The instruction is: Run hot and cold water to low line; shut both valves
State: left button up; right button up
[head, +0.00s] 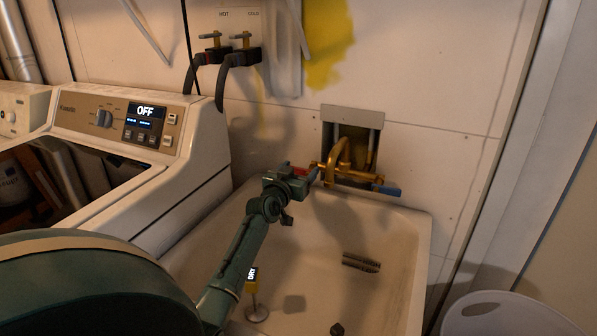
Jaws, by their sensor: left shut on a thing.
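The brass faucet (345,168) is on the wall above the utility sink (421,240). Its blue valve handle (388,191) sticks out at the right, with nothing touching it. A red valve handle (299,171) shows at the left, partly covered by my left gripper (309,176). The left gripper is shut on that red handle. A yellow float-like marker with a "DRY" label (252,274) stands in the sink at the lower left. I see no water stream or pooled water. My right gripper is out of view.
A washing machine (150,110) reading "OFF" stands left of the sink. Two hose taps (228,45) marked HOT and COLD are on the wall above. A white basket (505,315) is at the lower right. A small ribbed item (361,262) is in the sink.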

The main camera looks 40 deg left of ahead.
pick_arm(q)
jog(key=shift+r+m, duration=0.1)
jog(key=shift+m, duration=0.2)
jog(key=shift+c, duration=0.2)
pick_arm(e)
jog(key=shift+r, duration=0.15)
pick_arm(q)
jog(key=shift+w+d+r+m+p, duration=0.1)
jog(key=shift+d+r+m+p, duration=0.1)
jog(key=shift+m+p, duration=0.85)
jog(key=shift+w+d+r+m+p, duration=0.2)
jog(key=shift+m+p, duration=0.3)
jog(key=shift+m, duration=1.05)
jog(key=shift+s+d+r+m+p, duration=0.2)
jog(key=shift+m+p, duration=0.55)
jog(key=shift+m, duration=0.55)
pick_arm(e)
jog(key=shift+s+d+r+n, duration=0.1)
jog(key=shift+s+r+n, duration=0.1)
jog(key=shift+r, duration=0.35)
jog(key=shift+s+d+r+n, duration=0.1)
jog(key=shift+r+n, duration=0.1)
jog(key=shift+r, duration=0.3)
pick_arm(q)
jog(key=shift+w, duration=0.1)
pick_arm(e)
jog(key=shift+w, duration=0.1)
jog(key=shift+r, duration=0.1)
pick_arm(q)
jog(key=o, duration=1)
